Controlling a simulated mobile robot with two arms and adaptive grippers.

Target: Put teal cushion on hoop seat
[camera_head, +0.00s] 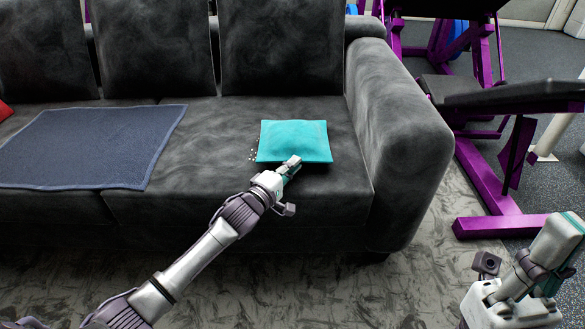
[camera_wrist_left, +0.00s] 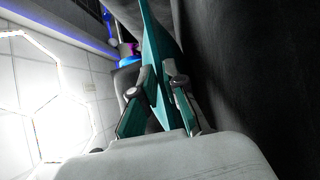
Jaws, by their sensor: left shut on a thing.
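The teal cushion (camera_head: 294,139) lies on the right end of the dark grey sofa seat, close to the right armrest. My left gripper (camera_head: 292,165) is at the cushion's front edge. In the left wrist view the two fingers (camera_wrist_left: 160,95) are shut on the cushion (camera_wrist_left: 155,45), which stands between them as a thin teal sheet. My right gripper (camera_head: 545,265) is at the lower right of the head view, away from the sofa; its fingertips are not clear. No hoop seat is clearly identifiable in these views.
The sofa (camera_head: 235,110) fills the left and middle, with a blue-grey blanket (camera_head: 90,145) on its seat and a bit of red (camera_head: 4,110) at the left edge. A purple gym machine (camera_head: 490,185) stands right of the armrest (camera_head: 395,120). Grey rug (camera_head: 420,285) lies in front.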

